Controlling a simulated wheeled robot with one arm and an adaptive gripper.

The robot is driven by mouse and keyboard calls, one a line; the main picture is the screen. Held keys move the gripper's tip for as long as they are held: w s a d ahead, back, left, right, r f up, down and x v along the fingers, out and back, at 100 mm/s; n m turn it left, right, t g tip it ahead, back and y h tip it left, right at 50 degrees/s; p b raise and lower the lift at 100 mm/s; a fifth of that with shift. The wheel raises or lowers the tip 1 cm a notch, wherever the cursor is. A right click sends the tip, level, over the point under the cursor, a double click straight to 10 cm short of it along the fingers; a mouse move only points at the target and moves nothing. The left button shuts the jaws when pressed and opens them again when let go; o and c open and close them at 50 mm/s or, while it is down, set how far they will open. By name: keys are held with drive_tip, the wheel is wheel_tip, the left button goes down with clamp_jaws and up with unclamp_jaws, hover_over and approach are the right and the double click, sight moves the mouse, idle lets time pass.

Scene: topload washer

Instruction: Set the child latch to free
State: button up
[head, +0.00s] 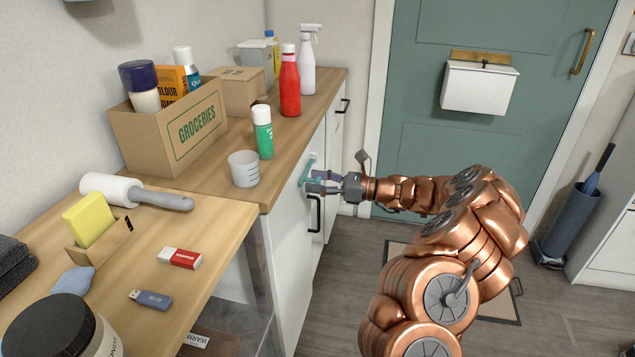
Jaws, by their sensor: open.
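A small teal latch (307,171) is fixed at the upper part of the white cabinet door (291,235), just under the counter's front edge. My gripper (317,182) reaches in from the right, with its fingers at the latch. The gripper is open. The fingers partly cover the latch, and I cannot tell whether they touch it or which position it is set to. A black door handle (314,214) is just below the gripper.
The wooden counter (215,180) holds a measuring cup (244,168), a green bottle (263,132), a red bottle (289,82) and a groceries box (168,130). A nearer wooden top (110,260) holds several small items.

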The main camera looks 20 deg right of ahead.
drive_tip(key=v, duration=1.2)
idle(0.3)
